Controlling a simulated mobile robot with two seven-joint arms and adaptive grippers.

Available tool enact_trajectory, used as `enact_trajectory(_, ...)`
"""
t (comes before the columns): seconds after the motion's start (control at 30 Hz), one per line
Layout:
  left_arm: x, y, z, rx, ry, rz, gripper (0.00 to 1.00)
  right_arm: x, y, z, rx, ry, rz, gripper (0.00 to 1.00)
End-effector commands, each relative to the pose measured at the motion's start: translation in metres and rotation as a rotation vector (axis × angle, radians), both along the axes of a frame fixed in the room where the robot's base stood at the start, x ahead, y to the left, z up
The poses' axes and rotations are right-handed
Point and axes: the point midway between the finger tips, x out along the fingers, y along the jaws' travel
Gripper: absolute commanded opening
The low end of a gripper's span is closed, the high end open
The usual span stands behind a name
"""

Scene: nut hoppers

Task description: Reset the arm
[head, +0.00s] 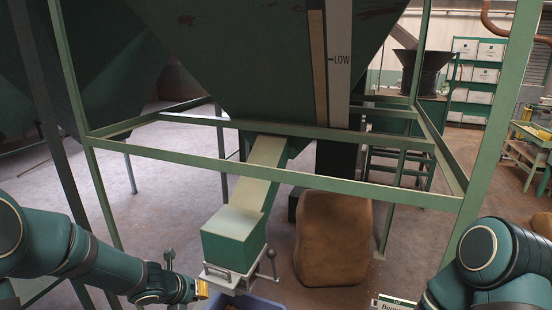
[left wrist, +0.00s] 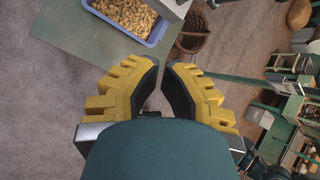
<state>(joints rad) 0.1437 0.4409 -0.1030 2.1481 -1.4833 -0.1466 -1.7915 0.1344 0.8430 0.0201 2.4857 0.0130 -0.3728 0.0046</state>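My left arm comes in from the left in the head view, low in front of the hopper. Its gripper (head: 201,289) shows only as a small yellow part there, close to the chute's lower end. In the left wrist view, the two yellow ribbed fingers of this gripper (left wrist: 162,70) have a gap between their tips, and nothing is between them. My right arm shows at the lower right of the head view, but its gripper is out of view.
A green hopper (head: 250,60) stands in a green frame (head: 300,181), with a chute box (head: 228,248) below it. A brown sack (head: 335,240) stands right of the chute. A blue tray of nuts (left wrist: 160,32) sits on a green surface (left wrist: 85,35), near a wicker basket (left wrist: 193,32).

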Motion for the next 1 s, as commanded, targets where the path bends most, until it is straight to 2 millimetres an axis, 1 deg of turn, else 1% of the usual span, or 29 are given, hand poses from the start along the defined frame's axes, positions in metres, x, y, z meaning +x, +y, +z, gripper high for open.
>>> enact_trajectory(0.03, -0.010, -0.016, -0.021, -0.121, 0.083, 0.126, 0.00, -0.001, 0.000, -0.005, 0.000, 0.002, 0.001, 0.65)
enact_trajectory(0.1, -0.024, -0.034, -0.043, -0.292, 0.205, 0.339, 0.00, -0.001, 0.000, -0.008, -0.001, 0.004, 0.002, 0.65)
enact_trajectory(0.17, -0.036, -0.049, -0.060, -0.429, 0.312, 0.529, 0.00, -0.002, 0.000, -0.011, 0.000, 0.004, 0.003, 0.65)
enact_trajectory(0.2, -0.044, -0.058, -0.071, -0.513, 0.385, 0.659, 0.00, -0.002, 0.001, -0.013, 0.000, 0.005, 0.003, 0.65)
enact_trajectory(0.27, -0.057, -0.071, -0.088, -0.631, 0.491, 0.859, 0.00, -0.002, 0.001, -0.015, 0.000, 0.006, 0.004, 0.65)
enact_trajectory(0.3, -0.066, -0.079, -0.098, -0.702, 0.561, 0.996, 0.00, -0.003, 0.001, -0.017, 0.000, 0.007, 0.005, 0.65)
enact_trajectory(0.37, -0.080, -0.090, -0.114, -0.802, 0.661, 1.211, 0.00, -0.003, 0.001, -0.020, 0.000, 0.008, 0.005, 0.65)
enact_trajectory(0.4, -0.090, -0.096, -0.124, -0.860, 0.724, 1.357, 0.00, -0.003, 0.001, -0.021, 0.000, 0.008, 0.006, 0.65)
enact_trajectory(0.47, -0.105, -0.105, -0.138, -0.939, 0.811, 1.584, 0.00, -0.004, 0.001, -0.024, -0.001, 0.010, 0.006, 0.65)
enact_trajectory(0.5, -0.115, -0.110, -0.148, -0.985, 0.860, 1.738, 0.00, -0.004, 0.001, -0.026, -0.001, 0.011, 0.007, 0.65)
enact_trajectory(0.53, -0.124, -0.113, -0.155, -1.012, 0.894, 1.854, 0.00, -0.004, 0.001, -0.027, -0.001, 0.011, 0.007, 0.65)
enact_trajectory(0.6, -0.142, -0.120, -0.169, -1.071, 0.951, 2.114, 0.00, -0.005, 0.001, -0.030, -0.001, 0.012, 0.008, 0.65)
enact_trajectory(0.7, -0.164, -0.125, -0.184, -1.123, 0.984, 2.437, 0.00, -0.005, 0.002, -0.033, -0.001, 0.013, 0.009, 0.65)
enact_trajectory(0.8, -0.181, -0.127, -0.194, -1.150, 0.980, 2.670, 0.00, -0.005, 0.002, -0.035, -0.001, 0.014, 0.010, 0.65)
enact_trajectory(0.83, -0.184, -0.128, -0.196, -1.155, 0.975, 2.720, 0.00, -0.005, 0.002, -0.035, -0.001, 0.014, 0.010, 0.65)
enact_trajectory(0.87, -0.187, -0.128, -0.198, 1.154, -0.966, -2.749, 0.00, -0.006, 0.002, -0.035, -0.001, 0.015, 0.010, 0.65)
enact_trajectory(1.0, -0.192, -0.128, -0.201, 1.109, -0.906, -2.699, 0.00, -0.006, 0.002, -0.035, -0.001, 0.015, 0.010, 0.65)
